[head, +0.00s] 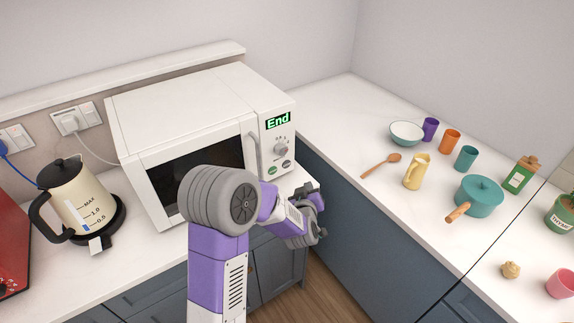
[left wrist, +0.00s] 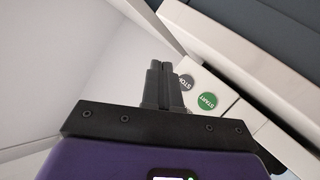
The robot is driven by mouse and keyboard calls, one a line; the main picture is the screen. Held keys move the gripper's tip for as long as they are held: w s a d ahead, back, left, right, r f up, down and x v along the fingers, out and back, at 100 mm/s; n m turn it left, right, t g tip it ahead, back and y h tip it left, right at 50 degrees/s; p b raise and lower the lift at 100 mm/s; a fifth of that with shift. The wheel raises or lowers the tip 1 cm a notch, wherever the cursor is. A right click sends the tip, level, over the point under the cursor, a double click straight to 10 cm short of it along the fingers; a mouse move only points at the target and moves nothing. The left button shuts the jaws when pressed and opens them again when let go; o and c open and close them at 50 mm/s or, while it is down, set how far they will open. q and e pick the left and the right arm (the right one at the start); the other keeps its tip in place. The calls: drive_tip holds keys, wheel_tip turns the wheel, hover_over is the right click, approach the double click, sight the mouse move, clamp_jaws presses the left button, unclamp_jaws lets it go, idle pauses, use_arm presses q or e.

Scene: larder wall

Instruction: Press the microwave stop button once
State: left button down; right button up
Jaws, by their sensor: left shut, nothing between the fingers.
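The white microwave (head: 185,108) stands on the left counter with its door closed; its display (head: 278,121) reads "End" in green. Below the knob (head: 281,149) are a dark grey stop button (head: 271,170) and a green start button (head: 286,163). My left gripper (head: 304,190) is in front of the panel, lower and to the right of the buttons. In the left wrist view its fingers (left wrist: 163,84) are shut and empty. The stop button (left wrist: 186,82) shows just right of the fingertips, partly covered by them; the start button (left wrist: 207,101) is clear. I cannot tell any contact. My right gripper is not in view.
A cream kettle (head: 72,200) stands left of the microwave, near wall sockets (head: 72,120). On the right counter are a bowl (head: 406,133), cups, a yellow jug (head: 417,172), a wooden spoon (head: 381,165) and a teal pot (head: 480,196). The counter stretch right of the microwave is clear.

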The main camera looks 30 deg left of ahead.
sight(287, 164)
use_arm(q)
drive_tip(key=w+a, duration=0.1)
drive_tip(key=a, duration=0.3)
drive_tip(key=w+a, duration=0.1)
drive_tip(key=a, duration=0.1)
drive_tip(key=shift+w+a+f, duration=0.1)
drive_tip(key=shift+w, duration=0.2)
drive_tip(key=shift+w+a, duration=0.3)
drive_tip(key=shift+a, duration=0.55)
drive_tip(key=shift+b, duration=0.3)
idle(0.8)
drive_tip(key=shift+w+a, duration=0.2)
drive_tip(key=shift+a, duration=0.15)
drive_tip(key=shift+w+a+b, duration=0.1)
drive_tip(key=shift+a+b, duration=0.25)
drive_tip(key=shift+b, duration=0.1)
idle(0.7)
drive_tip(key=shift+s+d, duration=0.3)
drive_tip(key=shift+d, duration=0.45)
